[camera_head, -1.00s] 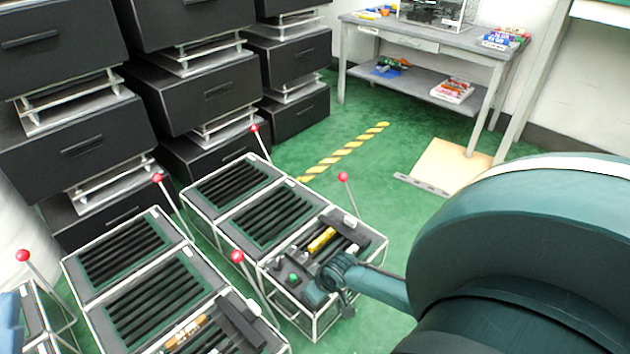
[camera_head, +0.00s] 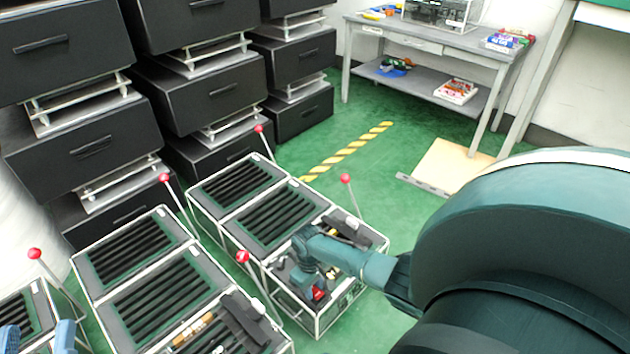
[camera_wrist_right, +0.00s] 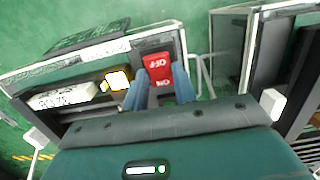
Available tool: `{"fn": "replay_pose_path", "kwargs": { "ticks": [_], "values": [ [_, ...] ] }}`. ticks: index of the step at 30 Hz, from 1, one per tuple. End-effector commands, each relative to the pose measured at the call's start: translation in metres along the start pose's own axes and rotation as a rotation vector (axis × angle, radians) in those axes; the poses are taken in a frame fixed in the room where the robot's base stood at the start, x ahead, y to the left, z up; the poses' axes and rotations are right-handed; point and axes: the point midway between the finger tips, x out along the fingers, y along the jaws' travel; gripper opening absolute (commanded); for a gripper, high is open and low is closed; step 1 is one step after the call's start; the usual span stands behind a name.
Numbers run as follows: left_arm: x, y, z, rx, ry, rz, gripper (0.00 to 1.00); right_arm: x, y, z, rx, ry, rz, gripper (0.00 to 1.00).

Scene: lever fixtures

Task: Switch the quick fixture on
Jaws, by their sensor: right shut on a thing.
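The quick fixture (camera_head: 345,312) is a white-framed box at the right end of the right row. Its red switch (camera_head: 318,293) is partly hidden by my right gripper (camera_head: 310,283). In the right wrist view the red switch (camera_wrist_right: 158,70) reads OFF and ON, upside down. The blue fingers of my right gripper (camera_wrist_right: 160,92) lie on both sides of it and are shut on it. A yellow part (camera_wrist_right: 116,80) and a white labelled block (camera_wrist_right: 62,96) sit beside the switch. My left gripper (camera_head: 38,338) shows only as two spread blue fingers at the bottom left edge.
A red-knobbed lever (camera_head: 347,180) stands at the fixture's back corner, and another (camera_head: 243,257) rises at its left. More slatted boxes (camera_head: 140,252) lie to the left. Black drawers (camera_head: 207,97) stand behind. Green floor (camera_head: 400,150) is open towards the grey bench (camera_head: 430,48).

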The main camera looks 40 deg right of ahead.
Motion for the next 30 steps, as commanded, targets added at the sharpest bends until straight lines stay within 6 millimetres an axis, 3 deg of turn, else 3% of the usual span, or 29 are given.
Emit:
{"fn": "replay_pose_path", "kwargs": {
  "ticks": [9, 10, 18, 26, 29, 30],
  "values": [
    [0.000, -0.001, -0.001, 0.004, 0.006, 0.000, 0.39, 0.001, 0.000, 0.000, -0.001, -0.009, 0.000, 0.04],
    [0.000, -0.001, -0.001, 0.004, 0.006, 0.000, 0.39, 0.001, 0.000, 0.000, -0.001, -0.009, 0.000, 0.28],
    [0.001, -0.001, -0.001, 0.005, 0.006, 0.000, 0.39, 0.000, 0.000, 0.000, 0.000, -0.008, 0.000, 0.49],
    [0.001, -0.001, -0.004, 0.005, 0.007, 0.000, 0.39, -0.003, 0.000, 0.000, 0.000, -0.007, 0.000, 0.49],
    [0.004, -0.002, -0.009, 0.002, -0.001, 0.000, 0.39, -0.014, 0.000, 0.000, -0.001, -0.006, 0.000, 0.49],
    [-0.001, 0.001, -0.003, -0.018, -0.041, -0.005, 0.39, -0.021, 0.000, 0.000, -0.001, -0.005, 0.000, 0.49]
  ]
}}
